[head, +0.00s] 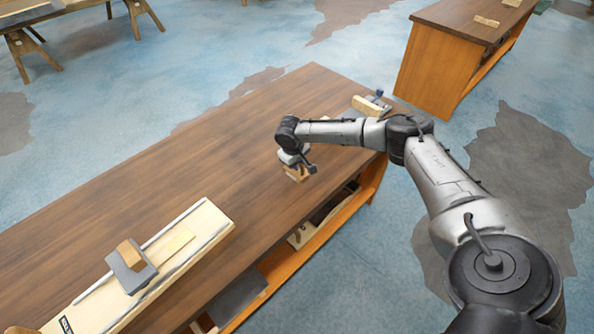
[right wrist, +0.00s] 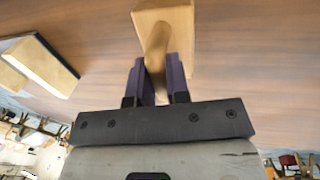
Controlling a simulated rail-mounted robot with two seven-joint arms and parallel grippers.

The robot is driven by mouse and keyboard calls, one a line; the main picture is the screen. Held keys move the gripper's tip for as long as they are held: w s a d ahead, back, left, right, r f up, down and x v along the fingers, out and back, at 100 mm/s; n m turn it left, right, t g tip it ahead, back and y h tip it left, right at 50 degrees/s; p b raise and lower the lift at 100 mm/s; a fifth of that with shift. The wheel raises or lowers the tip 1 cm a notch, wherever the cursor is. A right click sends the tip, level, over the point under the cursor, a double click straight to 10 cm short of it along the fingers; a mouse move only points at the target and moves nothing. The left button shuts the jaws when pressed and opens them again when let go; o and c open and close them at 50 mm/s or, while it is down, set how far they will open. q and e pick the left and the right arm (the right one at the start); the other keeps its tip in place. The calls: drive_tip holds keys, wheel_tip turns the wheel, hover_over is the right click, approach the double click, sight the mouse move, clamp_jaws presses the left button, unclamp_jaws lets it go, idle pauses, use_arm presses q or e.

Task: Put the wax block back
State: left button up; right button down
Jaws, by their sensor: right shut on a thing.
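My right gripper (head: 297,160) is over the brown workbench, near its right edge. It is shut on a tan block (head: 297,174) at the bench top. In the right wrist view the gripper (right wrist: 158,82) has its dark fingers on either side of a rounded stem on this tan block (right wrist: 163,18). I cannot tell from its look whether it is wax or wood, nor whether it touches the bench. My left gripper is not in view.
The workbench (head: 245,120) is clear in the middle. A pale board (head: 205,232) with metal rails and a grey plate (head: 131,271) bearing a wooden piece (head: 130,253) lies at lower left. A light block (head: 369,106) lies at the far corner. Another bench (head: 440,65) stands beyond.

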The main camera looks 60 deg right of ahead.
wheel_tip(320, 180, down, 3)
drive_tip(key=shift+f+b, duration=0.1)
drive_tip(key=shift+b, duration=0.25)
drive_tip(key=shift+f, duration=0.35)
drive_tip(key=c, duration=1.1)
unclamp_jaws()
drive_tip(key=shift+f, duration=0.1)
